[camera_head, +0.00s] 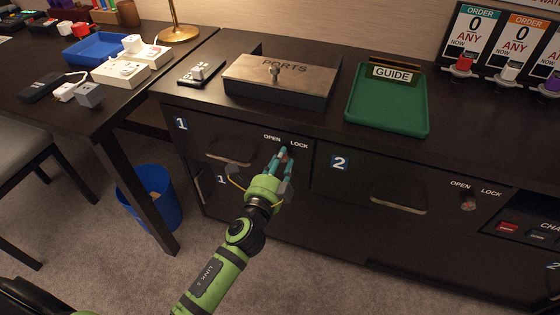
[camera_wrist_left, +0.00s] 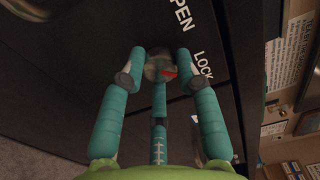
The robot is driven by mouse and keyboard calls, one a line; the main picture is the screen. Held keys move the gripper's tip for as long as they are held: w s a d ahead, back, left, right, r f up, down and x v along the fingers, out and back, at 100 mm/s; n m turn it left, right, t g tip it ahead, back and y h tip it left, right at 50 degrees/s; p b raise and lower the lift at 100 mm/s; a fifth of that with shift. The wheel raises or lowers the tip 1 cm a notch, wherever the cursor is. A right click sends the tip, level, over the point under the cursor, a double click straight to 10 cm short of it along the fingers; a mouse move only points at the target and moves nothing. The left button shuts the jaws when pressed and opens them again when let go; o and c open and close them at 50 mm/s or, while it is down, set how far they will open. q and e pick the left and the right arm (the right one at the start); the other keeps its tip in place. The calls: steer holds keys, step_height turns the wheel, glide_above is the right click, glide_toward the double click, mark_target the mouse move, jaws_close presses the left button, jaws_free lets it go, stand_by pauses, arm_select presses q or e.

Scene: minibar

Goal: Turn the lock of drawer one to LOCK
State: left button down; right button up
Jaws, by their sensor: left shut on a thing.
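Drawer one (camera_head: 215,140), dark with a "1" label, is shut in the cabinet at the middle left. Its round lock knob (camera_wrist_left: 154,67) shows in the wrist view, between my teal fingers, with a red mark on the side nearer the LOCK label (camera_wrist_left: 203,63). The OPEN label (camera_wrist_left: 183,15) is above it in that view. My left gripper (camera_head: 283,154) is at the lock below the OPEN and LOCK labels, its fingers shut around the knob. In the head view the fingers mostly hide the knob. My right gripper is not in view.
Drawer one's handle (camera_head: 229,158) is left of my gripper. Drawer two (camera_head: 350,185) is to the right, with its own lock knob (camera_head: 468,203). On the counter are a PORTS box (camera_head: 300,95) and a green tray (camera_head: 418,115). A blue bin (camera_head: 165,212) stands on the floor.

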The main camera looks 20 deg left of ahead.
arm_select(q)
steer(key=shift+d+r, duration=0.2)
steer(key=shift+d, duration=0.15)
steer(key=c, duration=0.9)
jaws_free()
steer(key=shift+f, duration=0.1)
steer(key=shift+s+a+f, duration=0.1)
steer(key=shift+s, duration=0.15)
steer(key=s, duration=1.1)
steer(key=shift+s+a, duration=0.15)
steer(key=shift+s, duration=0.05)
